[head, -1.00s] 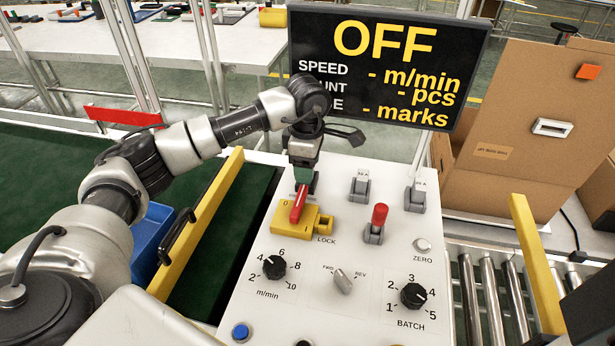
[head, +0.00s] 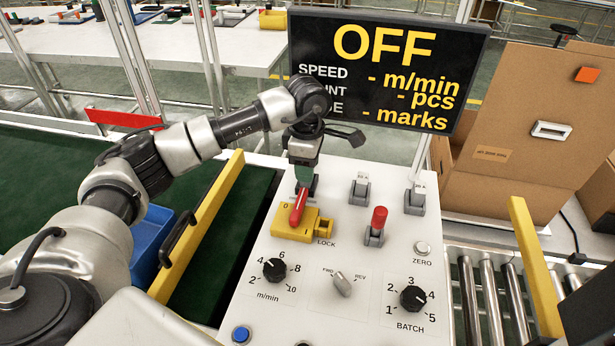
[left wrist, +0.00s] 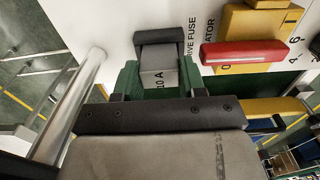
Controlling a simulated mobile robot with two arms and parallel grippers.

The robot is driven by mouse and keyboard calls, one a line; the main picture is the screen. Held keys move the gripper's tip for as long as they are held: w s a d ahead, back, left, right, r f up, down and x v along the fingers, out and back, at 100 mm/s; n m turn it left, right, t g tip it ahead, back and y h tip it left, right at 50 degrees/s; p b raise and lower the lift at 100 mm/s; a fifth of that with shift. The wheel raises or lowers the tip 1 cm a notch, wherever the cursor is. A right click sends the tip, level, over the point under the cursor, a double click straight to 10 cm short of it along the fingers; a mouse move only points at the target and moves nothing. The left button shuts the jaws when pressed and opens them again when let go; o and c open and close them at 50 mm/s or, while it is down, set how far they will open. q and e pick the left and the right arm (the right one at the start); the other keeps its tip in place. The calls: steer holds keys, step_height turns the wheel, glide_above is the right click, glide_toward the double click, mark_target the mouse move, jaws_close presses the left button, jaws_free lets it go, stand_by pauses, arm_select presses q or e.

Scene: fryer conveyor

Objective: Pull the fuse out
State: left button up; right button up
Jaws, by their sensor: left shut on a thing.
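My left gripper (head: 304,174) is at the upper left of the white control panel, above the red-handled switch. In the left wrist view its green fingers (left wrist: 158,80) are shut on the sides of a grey fuse (left wrist: 160,74) marked 10 A. A dark fuse holder (left wrist: 168,36) is right at the fuse's far end, beside the lettering "FUSE". In the head view the gripper hides most of this fuse, and a dark part of the holder (head: 313,187) shows beside the fingers. I cannot tell how deep the fuse sits. My right gripper is not in view.
The red handle (head: 298,207) on its yellow base is close below the gripper. The display (head: 385,75) reads OFF and stands just behind. Knobs (head: 275,270) fill the lower panel.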

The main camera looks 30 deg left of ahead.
arm_select(q)
steer(key=shift+r+p, duration=0.45)
steer(key=shift+r, duration=0.4)
stand_by(0.5)
steer(key=shift+r+p, duration=0.8)
steer(key=shift+r, duration=0.55)
steer(key=shift+r+p, duration=0.9)
steer(key=shift+r, duration=0.65)
steer(key=shift+f, duration=0.1)
